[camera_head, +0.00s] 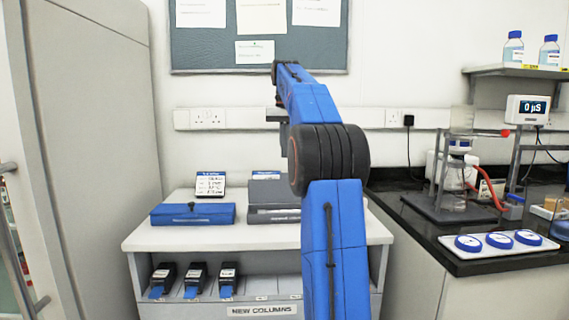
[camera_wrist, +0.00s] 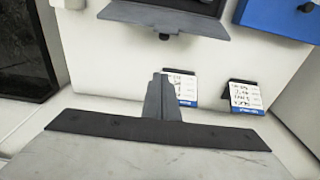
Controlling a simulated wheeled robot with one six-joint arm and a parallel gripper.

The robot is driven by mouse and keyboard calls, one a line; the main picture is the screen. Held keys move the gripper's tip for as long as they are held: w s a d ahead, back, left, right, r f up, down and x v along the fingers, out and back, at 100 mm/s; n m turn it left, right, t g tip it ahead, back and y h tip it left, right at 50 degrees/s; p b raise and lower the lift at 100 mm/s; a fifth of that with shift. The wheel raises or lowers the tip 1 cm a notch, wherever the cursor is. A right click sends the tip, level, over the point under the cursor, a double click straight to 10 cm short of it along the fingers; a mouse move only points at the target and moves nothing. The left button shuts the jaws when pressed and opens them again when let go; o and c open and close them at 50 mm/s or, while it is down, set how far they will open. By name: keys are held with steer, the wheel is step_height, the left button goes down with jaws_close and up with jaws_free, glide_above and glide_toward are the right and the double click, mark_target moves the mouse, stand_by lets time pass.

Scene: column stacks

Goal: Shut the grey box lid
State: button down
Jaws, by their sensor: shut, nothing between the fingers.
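The grey box (camera_head: 275,217) stands on the white shelf top, partly behind my arm. Its grey lid (camera_head: 270,193) is raised at the back. In the wrist view the lid (camera_wrist: 150,15) shows at the top, with a small dark knob (camera_wrist: 163,37) at its edge, and a dark part of the box beyond it. My gripper (camera_wrist: 165,78) is shut and empty, apart from the lid in the wrist view, over the area of the cards. In the head view my arm hides most of the gripper and the right part of the box.
A shut blue box (camera_head: 193,213) stands left of the grey box. Two label cards stand behind the boxes, one behind the blue box (camera_head: 211,183). Several black cartridges sit on the shelf below. A black bench (camera_head: 420,225) with glassware lies to the right.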

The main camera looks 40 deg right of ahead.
mark_target(285, 174)
steer(key=shift+s+a+f, duration=0.3)
steer(key=shift+s+f, duration=0.1)
steer(key=shift+f, duration=1)
steer(key=shift+s+a+f, duration=0.35)
steer(key=shift+s+f, duration=0.05)
steer(key=shift+f, duration=0.95)
steer(key=shift+s+a+f, duration=0.3)
steer(key=shift+s+f, duration=0.1)
steer(key=shift+f, duration=1)
steer(key=shift+r, duration=0.1)
